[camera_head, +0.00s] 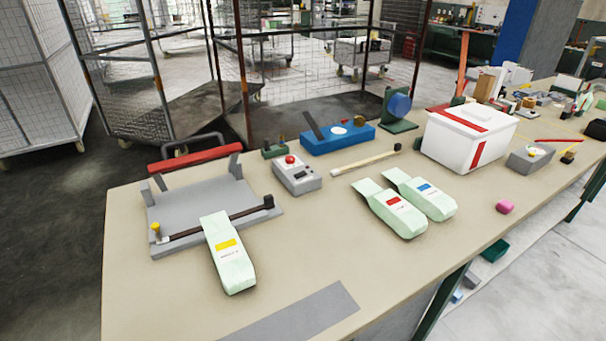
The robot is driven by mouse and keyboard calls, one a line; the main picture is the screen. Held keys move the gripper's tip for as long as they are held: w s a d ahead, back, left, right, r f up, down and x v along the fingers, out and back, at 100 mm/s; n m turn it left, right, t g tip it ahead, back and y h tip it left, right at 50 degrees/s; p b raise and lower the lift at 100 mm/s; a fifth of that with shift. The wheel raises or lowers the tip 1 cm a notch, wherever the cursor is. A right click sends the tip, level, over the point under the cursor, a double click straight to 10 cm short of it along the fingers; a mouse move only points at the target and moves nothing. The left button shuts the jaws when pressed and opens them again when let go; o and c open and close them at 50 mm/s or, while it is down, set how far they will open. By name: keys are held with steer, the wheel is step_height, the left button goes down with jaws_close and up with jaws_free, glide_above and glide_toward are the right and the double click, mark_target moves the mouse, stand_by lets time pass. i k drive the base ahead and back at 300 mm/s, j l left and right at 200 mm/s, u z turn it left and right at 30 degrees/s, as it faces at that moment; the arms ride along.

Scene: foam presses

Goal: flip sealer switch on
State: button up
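The sealer (185,205) is a grey plate with a dark strip along its front and a raised red bar (195,158) at the back, at the left end of the table. A pale green bag with a yellow label (230,262) lies with its upper end at the dark strip. Right of the sealer stands a grey control box (305,184) with a red round button (290,159) and a small dark part on top. This may carry the switch, but I cannot tell its position. My gripper is not in view.
Two pale green bags, one red-labelled (402,218) and one blue-labelled (435,203), lie to the right. A brush (360,160), blue tool base (330,142) and white box (455,150) stand behind. A grey flat strip (300,315) lies at the front. The table between is clear.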

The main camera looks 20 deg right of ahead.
mark_target(301, 173)
steer(key=i+l, duration=1.1)
steer(key=l+z, duration=0.05)
steer(key=l, duration=0.05)
